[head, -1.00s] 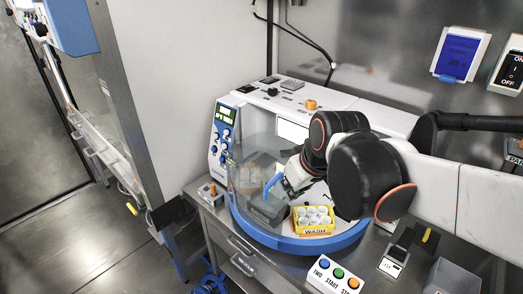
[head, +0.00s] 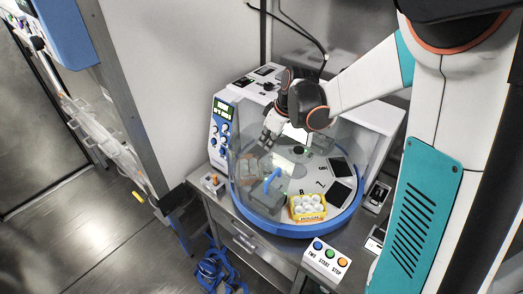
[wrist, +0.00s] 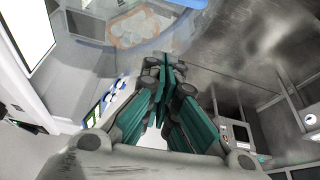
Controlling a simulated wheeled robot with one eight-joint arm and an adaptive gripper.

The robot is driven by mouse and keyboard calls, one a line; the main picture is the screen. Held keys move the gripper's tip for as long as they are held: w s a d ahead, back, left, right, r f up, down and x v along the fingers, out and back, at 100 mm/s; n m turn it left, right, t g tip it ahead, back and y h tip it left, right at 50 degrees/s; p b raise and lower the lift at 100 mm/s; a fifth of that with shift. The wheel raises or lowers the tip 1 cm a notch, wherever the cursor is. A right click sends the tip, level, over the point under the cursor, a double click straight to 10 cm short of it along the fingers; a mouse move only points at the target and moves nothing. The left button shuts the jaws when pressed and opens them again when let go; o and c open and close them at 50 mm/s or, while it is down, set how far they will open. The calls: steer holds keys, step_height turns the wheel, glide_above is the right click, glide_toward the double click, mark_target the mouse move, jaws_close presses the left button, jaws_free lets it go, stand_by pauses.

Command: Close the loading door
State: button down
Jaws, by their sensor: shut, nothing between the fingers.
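The loading door, a clear curved panel (head: 238,165), stands round the left side of a round machine with a blue rim (head: 270,226). The front right of the machine, by a yellow tray, looks uncovered. A blue curved handle (head: 273,179) shows beside a grey block; I cannot tell whether it belongs to the door. My gripper (head: 267,137) points down over the back left of the machine, above and behind the blue handle. Its green fingers (wrist: 164,68) are shut and empty in the wrist view. Whether it touches the panel is unclear.
The yellow tray (head: 307,209) holds several white cups inside the machine. A button box (head: 327,259) stands in front, and a small switch box (head: 213,183) at the left. A grey wall panel (head: 185,75) rises at the left. The floor at lower left is mostly clear.

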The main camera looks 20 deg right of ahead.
steer(key=x, duration=0.9)
steer(key=shift+w+a+f+b, duration=0.15)
steer(key=shift+f+b, duration=0.1)
steer(key=shift+b, duration=0.15)
steer(key=shift+s+d+f, duration=0.7)
steer(key=shift+s+d, duration=0.25)
steer(key=shift+s, duration=0.05)
steer(key=shift+s+d+f, duration=0.1)
steer(key=shift+s+d, duration=0.1)
steer(key=shift+s, duration=0.1)
steer(key=shift+f, duration=0.15)
steer(key=shift+s+d, duration=0.1)
steer(key=shift+d, duration=0.1)
